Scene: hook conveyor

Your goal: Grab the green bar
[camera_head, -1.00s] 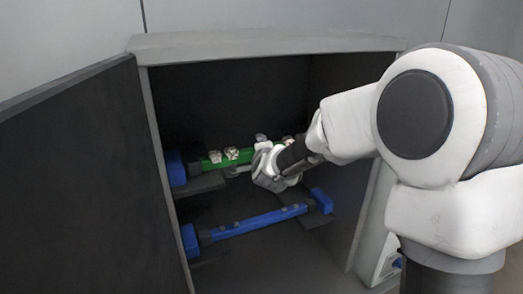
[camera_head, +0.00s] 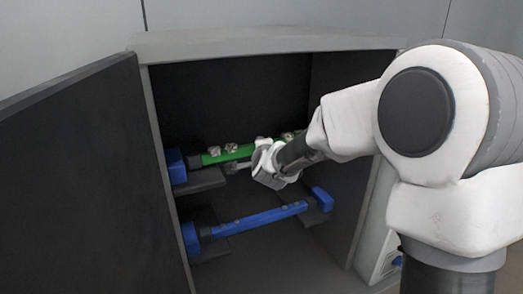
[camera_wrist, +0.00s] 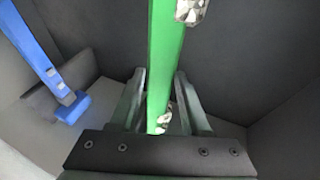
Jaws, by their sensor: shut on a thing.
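The green bar (camera_head: 228,153) lies across the upper pair of supports inside the open cabinet, with several pale lumps on it. My gripper (camera_head: 256,166) is at the middle of the bar and hides part of it. In the wrist view the green bar (camera_wrist: 165,50) runs between the two fingers of my gripper (camera_wrist: 160,92), which are shut on it. Pale lumps show on the bar beside and beyond the fingers.
A blue bar (camera_head: 258,219) rests on lower supports below the green bar; it also shows in the wrist view (camera_wrist: 38,55). The cabinet door (camera_head: 85,185) stands open at the left. The cabinet's right wall (camera_head: 345,225) is close to my arm.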

